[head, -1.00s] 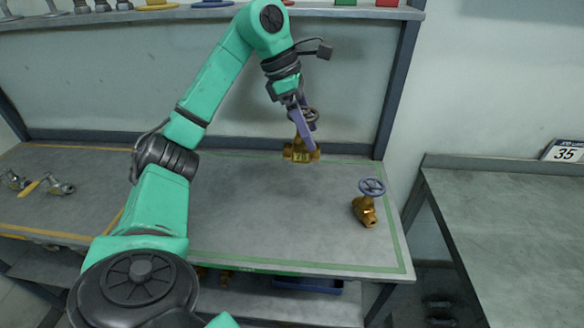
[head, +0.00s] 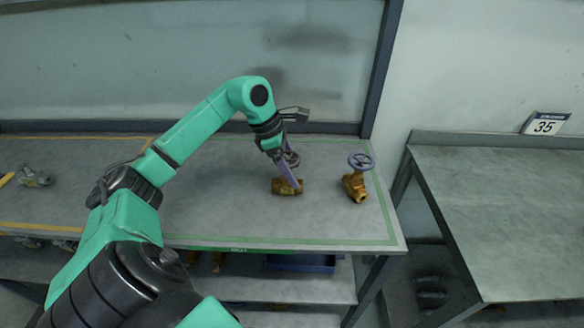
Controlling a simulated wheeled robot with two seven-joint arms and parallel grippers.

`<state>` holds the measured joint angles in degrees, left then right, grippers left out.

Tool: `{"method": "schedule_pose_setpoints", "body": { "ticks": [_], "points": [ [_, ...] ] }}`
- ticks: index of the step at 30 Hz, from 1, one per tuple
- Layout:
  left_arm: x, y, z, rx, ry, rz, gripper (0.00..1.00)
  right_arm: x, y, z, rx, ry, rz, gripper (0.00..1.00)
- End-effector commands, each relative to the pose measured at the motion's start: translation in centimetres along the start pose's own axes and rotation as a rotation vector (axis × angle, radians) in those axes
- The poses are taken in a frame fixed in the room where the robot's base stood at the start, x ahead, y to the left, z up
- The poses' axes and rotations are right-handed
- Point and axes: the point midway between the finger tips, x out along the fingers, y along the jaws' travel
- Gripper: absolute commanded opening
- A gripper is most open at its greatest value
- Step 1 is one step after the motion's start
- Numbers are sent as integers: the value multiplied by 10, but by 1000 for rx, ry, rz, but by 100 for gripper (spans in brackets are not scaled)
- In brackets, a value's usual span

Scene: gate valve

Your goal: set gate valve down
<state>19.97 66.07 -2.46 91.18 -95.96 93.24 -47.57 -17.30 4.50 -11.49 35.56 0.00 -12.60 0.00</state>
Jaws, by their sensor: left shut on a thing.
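A brass gate valve (head: 284,187) is in the head view, at or just above the grey table top (head: 225,210), inside the green outline. I cannot tell for certain whether it touches the table. My left gripper (head: 290,172) is shut on it from above, and its purple fingers hide part of the valve and its handwheel. A second brass gate valve (head: 355,188) with a blue-purple handwheel (head: 361,161) stands on the table to the right, apart from the held one. My right gripper is not in view.
Another grey table (head: 510,220) stands at the right across a gap, with a "35" sign (head: 545,123) at its back. Silver fittings (head: 34,176) lie at the far left. A lower shelf (head: 300,285) holds a blue bin (head: 300,263). The table front is clear.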

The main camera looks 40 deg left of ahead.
Motion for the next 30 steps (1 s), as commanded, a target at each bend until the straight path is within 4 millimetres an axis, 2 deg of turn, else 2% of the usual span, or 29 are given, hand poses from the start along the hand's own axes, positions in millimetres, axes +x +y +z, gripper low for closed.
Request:
{"method": "schedule_pose_setpoints", "body": {
  "ticks": [1, 2, 3, 10, 14, 17, 22, 27, 30],
  "points": [
    [2, 0, -1, 0, -1, 2, 0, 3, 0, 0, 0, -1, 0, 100],
    [1, 0, -1, 0, 1, 0, 91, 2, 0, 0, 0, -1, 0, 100],
    [1, 0, -1, 0, 1, 0, 100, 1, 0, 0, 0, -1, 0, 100],
    [0, 0, 0, -1, 1, 0, 100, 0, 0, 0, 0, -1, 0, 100],
    [-7, 1, 0, -1, 2, 3, 100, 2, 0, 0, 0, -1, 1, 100],
    [-23, 2, -1, -1, 1, 5, 100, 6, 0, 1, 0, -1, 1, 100],
    [-61, 1, 0, -1, 1, 5, 100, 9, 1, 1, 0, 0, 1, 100],
    [-100, 1, 1, -1, -1, 3, 100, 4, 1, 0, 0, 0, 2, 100],
    [-115, 1, 1, -2, 1, 2, 100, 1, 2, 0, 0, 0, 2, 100]
  ]
}}
